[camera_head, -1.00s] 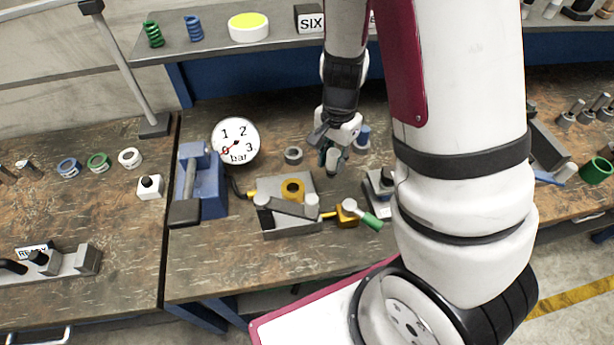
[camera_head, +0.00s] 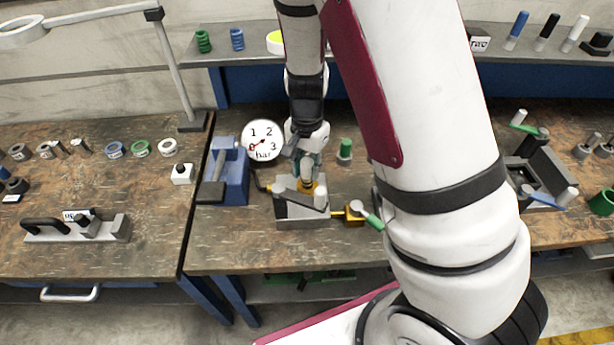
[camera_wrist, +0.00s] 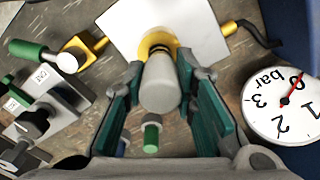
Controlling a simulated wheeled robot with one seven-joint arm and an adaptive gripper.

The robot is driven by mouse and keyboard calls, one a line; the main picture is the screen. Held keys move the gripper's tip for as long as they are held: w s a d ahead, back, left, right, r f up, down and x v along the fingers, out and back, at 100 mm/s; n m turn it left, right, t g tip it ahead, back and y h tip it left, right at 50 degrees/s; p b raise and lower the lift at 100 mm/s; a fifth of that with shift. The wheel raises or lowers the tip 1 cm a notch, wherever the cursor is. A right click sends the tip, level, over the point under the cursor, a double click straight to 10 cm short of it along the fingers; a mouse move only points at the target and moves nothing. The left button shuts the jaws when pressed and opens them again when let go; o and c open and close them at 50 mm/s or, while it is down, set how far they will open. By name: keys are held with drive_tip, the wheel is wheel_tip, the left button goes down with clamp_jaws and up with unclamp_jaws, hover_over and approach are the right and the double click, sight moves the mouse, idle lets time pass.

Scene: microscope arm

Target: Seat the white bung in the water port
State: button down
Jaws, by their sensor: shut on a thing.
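My gripper (camera_head: 307,180) is over the grey block (camera_head: 290,212) on the middle bench, pointing down. In the wrist view its teal fingers (camera_wrist: 160,78) are shut on the pale, whitish-grey bung (camera_wrist: 161,88). The far end of the bung lines up with the yellow ring of the port (camera_wrist: 157,40) on the block's pale top face. I cannot tell whether the tip is inside the ring or just above it.
The pressure gauge (camera_head: 262,142) stands behind left of the block, by a blue vise (camera_head: 228,172). A brass valve with a green handle (camera_head: 374,221) sticks out right. A green-topped bung (camera_head: 345,150) stands behind right. The bench front is clear.

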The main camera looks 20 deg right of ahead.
sight(307, 177)
drive_tip(key=shift+f, duration=1.65)
drive_tip(key=shift+f, duration=0.1)
drive_tip(key=c, duration=1.3)
unclamp_jaws()
wheel_tip(307, 177, up, 12)
drive_tip(key=shift+r, duration=0.15)
drive_tip(key=s+r+n+t, duration=0.2)
drive_tip(key=s+r+n, duration=0.1)
drive_tip(key=s+r, duration=0.3)
drive_tip(key=s+r+n+t, duration=0.1)
drive_tip(key=s+r+n, duration=0.3)
drive_tip(key=s+r, duration=0.2)
drive_tip(key=s+r+n+t, duration=0.2)
drive_tip(key=s+r+n, duration=0.1)
drive_tip(key=s+r, duration=0.4)
drive_tip(key=shift+s+d+r+t, duration=0.1)
drive_tip(key=shift+r+t, duration=0.2)
drive_tip(key=shift+r, duration=0.55)
